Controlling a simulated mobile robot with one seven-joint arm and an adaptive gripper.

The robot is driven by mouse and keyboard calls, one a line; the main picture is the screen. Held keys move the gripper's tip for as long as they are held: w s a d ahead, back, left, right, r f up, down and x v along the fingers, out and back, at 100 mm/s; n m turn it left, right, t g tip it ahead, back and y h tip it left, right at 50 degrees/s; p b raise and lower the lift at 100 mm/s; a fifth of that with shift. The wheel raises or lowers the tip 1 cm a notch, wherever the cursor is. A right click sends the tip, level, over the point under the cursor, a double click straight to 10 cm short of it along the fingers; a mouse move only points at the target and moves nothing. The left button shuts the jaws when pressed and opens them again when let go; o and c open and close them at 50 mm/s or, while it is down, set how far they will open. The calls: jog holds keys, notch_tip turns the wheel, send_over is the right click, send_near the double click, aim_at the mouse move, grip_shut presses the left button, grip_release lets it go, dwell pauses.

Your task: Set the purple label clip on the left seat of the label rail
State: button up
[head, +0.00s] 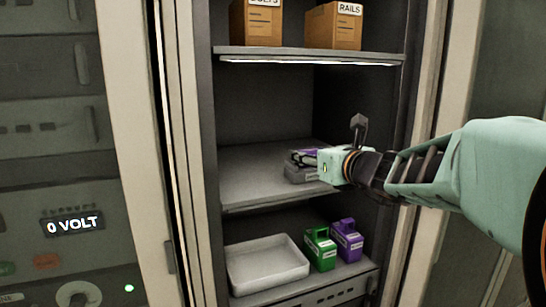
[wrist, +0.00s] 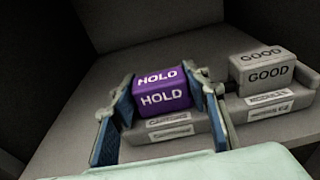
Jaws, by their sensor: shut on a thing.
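The purple label clip (wrist: 160,90), marked HOLD, is between the two blue-padded fingers of my gripper (wrist: 165,88). My gripper is shut on it. The clip is upright over the left seat of the grey label rail (wrist: 168,131). Its lower edge looks close to the seat, but I cannot tell whether it touches. A grey clip (wrist: 266,72) marked GOOD sits on the right seat. In the head view my gripper (head: 318,164) reaches in from the right and covers much of the rail (head: 296,174); a little purple shows there.
The rail stands on the middle shelf (head: 255,188), whose left part is bare. An upper shelf (head: 310,55) holds cardboard boxes. Below are a white tray (head: 266,279), a green handled box (head: 320,250) and a purple one (head: 347,242). Cabinet walls close in on both sides.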

jog(key=shift+f, duration=0.2)
jog(key=o, duration=0.9)
jog(key=shift+o, duration=0.2)
jog(key=shift+r, duration=0.15)
